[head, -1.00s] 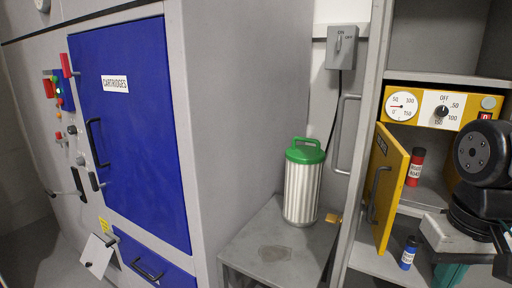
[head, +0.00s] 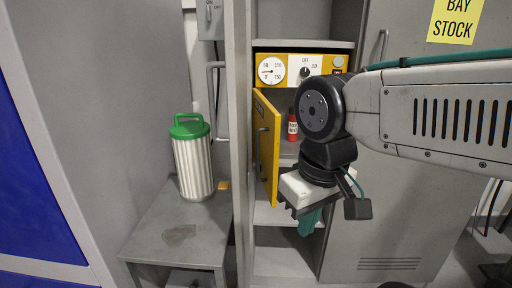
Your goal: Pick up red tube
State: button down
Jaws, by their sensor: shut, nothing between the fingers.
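The red tube (head: 292,128) stands upright on a shelf inside the grey cabinet, just below the yellow control panel and right of the open yellow door. It has a pale label on its front. My gripper (head: 309,224) points down in front of the cabinet, lower and a little right of the tube in the picture. Its teal fingers are shut and empty, apart from the tube. My wrist and arm hide the right part of the shelf.
The yellow door (head: 267,150) stands open at the left of the cabinet opening. The yellow panel (head: 300,70) has a gauge and a knob. A green-lidded ribbed canister (head: 193,165) stands on a grey table (head: 150,225) at left. The lower shelf is partly hidden by my gripper.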

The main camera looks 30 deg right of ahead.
aim_at(292, 129)
jog(key=u, duration=0.3)
jog(key=k, duration=0.35)
jog(key=z, duration=1.1)
jog(key=i, duration=1.3)
jog(key=u, duration=0.05)
